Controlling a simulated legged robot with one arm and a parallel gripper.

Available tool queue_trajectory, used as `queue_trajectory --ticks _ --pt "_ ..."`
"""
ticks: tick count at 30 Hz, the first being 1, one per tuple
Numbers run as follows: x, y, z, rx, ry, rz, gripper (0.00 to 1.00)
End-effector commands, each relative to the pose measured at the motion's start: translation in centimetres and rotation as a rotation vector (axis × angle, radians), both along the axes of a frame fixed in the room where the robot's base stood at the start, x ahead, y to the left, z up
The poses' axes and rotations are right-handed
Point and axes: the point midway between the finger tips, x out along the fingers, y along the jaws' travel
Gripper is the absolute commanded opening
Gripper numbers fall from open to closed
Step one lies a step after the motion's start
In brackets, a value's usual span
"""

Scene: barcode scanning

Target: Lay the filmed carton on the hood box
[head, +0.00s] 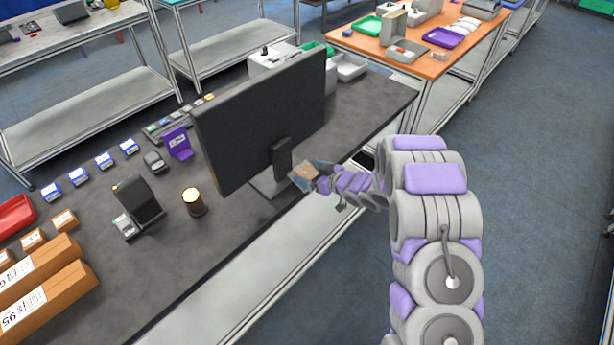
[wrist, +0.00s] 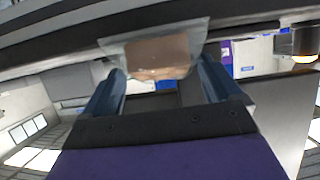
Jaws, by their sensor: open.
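The filmed carton (head: 304,172), a small brown box in clear film, is by the table's front edge, right of the monitor foot. My gripper (head: 314,178) is right at it. In the wrist view the carton (wrist: 158,55) shows at the ends of my two blue fingers (wrist: 160,82), which stand apart on either side of it. I cannot tell whether they touch it, or whether it rests on the table. I cannot identify the hood box for sure; a white box (head: 268,57) stands behind the monitor.
The black monitor (head: 265,120) stands close left of my gripper. A dark cylinder with a glowing top (head: 193,202), a black slanted device (head: 138,200) and long cartons (head: 45,300) are farther left. The grey tabletop (head: 375,100) is bare right of the monitor.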

Motion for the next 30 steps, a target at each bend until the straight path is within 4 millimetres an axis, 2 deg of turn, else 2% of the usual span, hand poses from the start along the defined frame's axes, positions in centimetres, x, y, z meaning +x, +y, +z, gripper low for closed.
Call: queue_trajectory --ticks 8,27,30 --pt "0.32 0.47 -0.21 0.000 0.000 0.000 0.92" --pt "0.35 0.44 -0.20 0.000 0.000 -0.001 0.30" --pt "0.35 0.44 -0.22 0.000 0.000 0.000 0.27"
